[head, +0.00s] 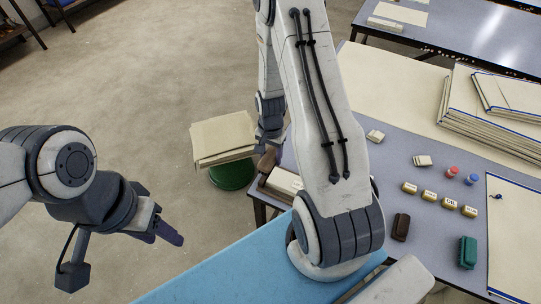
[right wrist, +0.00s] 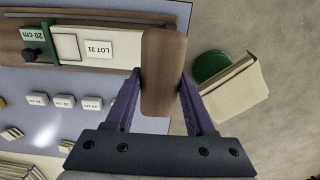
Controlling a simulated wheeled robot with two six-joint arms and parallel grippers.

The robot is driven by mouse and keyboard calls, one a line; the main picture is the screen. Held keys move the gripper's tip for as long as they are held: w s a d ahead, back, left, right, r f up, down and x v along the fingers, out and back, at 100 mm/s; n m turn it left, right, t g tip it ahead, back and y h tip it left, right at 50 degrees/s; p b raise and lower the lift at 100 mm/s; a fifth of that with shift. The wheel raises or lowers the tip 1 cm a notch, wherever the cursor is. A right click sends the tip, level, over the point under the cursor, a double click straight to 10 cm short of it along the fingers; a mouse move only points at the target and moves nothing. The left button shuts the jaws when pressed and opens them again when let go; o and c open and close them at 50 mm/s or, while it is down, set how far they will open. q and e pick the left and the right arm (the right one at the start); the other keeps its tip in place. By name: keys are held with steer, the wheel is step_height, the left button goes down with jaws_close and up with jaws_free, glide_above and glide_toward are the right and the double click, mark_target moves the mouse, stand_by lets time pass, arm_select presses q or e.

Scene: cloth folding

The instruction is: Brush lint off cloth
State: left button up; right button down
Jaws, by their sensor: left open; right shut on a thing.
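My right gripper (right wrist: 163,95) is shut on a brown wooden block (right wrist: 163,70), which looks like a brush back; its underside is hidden. In the head view the brown block (head: 267,159) shows at the table's left edge, while my arm hides much of that gripper. My left gripper (head: 158,232) is open and empty over the floor at the left. A cream cloth (head: 515,240) with a blue edge lies flat at the table's right, cut off by the frame, with a small dark blue spot on it. I cannot make out lint.
Cream sheets (head: 222,138) rest on a green round bin or stool (head: 232,175) beside the table. Folded cream cloths (head: 490,115) are stacked at the back right. A dark brown block (head: 401,227), a green block (head: 467,252) and several small labelled blocks sit on the grey table (head: 385,180).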

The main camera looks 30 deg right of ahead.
step_height(320, 180, up, 3)
steer(key=p, duration=0.2)
steer(key=shift+p, duration=0.4)
